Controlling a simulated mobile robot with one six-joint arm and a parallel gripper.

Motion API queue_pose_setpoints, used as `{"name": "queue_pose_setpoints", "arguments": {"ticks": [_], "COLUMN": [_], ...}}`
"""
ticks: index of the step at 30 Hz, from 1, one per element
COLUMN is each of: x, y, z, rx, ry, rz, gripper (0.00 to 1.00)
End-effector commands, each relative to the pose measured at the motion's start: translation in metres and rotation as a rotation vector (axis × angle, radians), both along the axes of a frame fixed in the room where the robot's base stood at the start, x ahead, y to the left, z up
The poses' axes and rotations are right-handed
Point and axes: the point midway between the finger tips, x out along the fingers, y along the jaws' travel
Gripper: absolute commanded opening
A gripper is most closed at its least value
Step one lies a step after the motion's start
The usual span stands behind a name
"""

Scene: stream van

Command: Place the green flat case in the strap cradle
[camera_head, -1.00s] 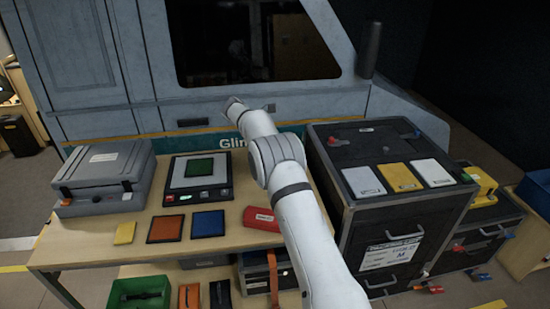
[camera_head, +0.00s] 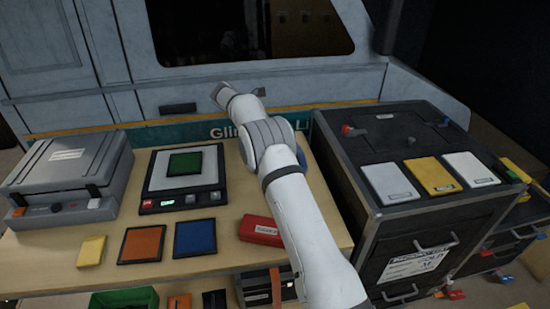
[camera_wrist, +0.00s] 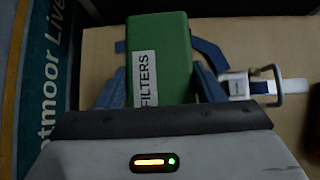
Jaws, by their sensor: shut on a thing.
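In the wrist view my gripper (camera_wrist: 160,82) is shut on a green flat case (camera_wrist: 172,40) with a white "FILTERS" label. The case stands out past the fingers, over a pale wooden surface. A blue strap (camera_wrist: 211,54) shows behind the case on both sides, with a white band and metal loop (camera_wrist: 268,88) at the right; this looks like the strap cradle, partly hidden by the case. I cannot tell whether the case touches it.
On the bench are a grey hard case (camera_head: 62,172), a scale (camera_head: 157,190) bearing another green square (camera_head: 185,163), orange (camera_head: 141,244) and blue (camera_head: 195,238) squares, and a red pouch (camera_head: 261,230). A black cabinet (camera_head: 405,215) stands right. The van wall (camera_head: 120,100) rises behind.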

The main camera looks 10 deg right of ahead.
Motion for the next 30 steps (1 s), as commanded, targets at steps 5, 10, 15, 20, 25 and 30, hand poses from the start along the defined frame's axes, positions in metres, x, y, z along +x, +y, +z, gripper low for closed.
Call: {"name": "queue_pose_setpoints", "arguments": {"ticks": [5,10,15,20,25,30], "x": [0.0,0.0,0.0,0.0,0.0,0.0], "y": [-0.01,-0.013,-0.015,-0.016,-0.016,-0.016], "z": [-0.032,-0.053,-0.074,-0.089,-0.089,-0.092], "rx": [-0.001,-0.001,-0.002,-0.001,-0.001,-0.001], "ry": [0.003,0.001,0.002,-0.001,-0.001,0.0], "rz": [-0.014,-0.019,-0.022,-0.023,-0.023,-0.024], "gripper": [0.23,0.23,0.23,0.23,0.23,0.64]}}
